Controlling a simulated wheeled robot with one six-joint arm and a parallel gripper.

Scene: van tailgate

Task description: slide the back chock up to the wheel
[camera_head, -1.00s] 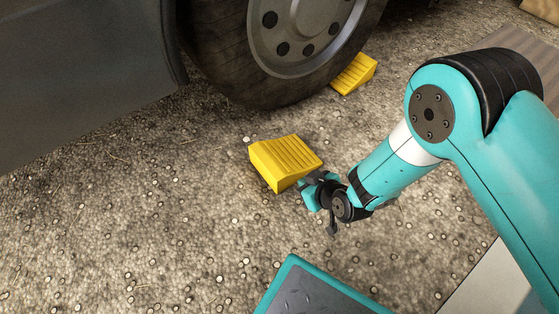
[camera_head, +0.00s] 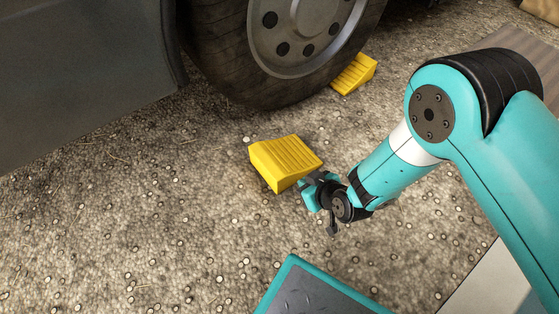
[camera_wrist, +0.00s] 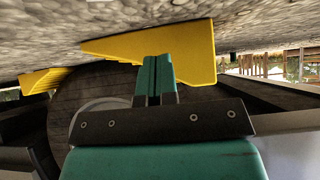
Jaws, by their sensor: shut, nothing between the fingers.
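The yellow ribbed chock nearer my gripper (camera_head: 285,160), which I take as the back chock, lies on the gravel with a strip of bare ground between it and the wheel (camera_head: 300,35). My gripper (camera_head: 306,183) is shut and empty, low beside the chock's lower right end. In the wrist view, which is upside down, the shut teal fingers (camera_wrist: 156,62) overlap the same chock (camera_wrist: 193,50). I cannot tell whether they touch it. The fingers hide part of the chock there.
A second yellow chock (camera_head: 355,74) sits at the tyre's right side; it also shows in the wrist view (camera_wrist: 45,79). The dark vehicle body (camera_head: 80,75) hangs over the upper left. Open gravel (camera_head: 130,225) lies to the left and below the near chock.

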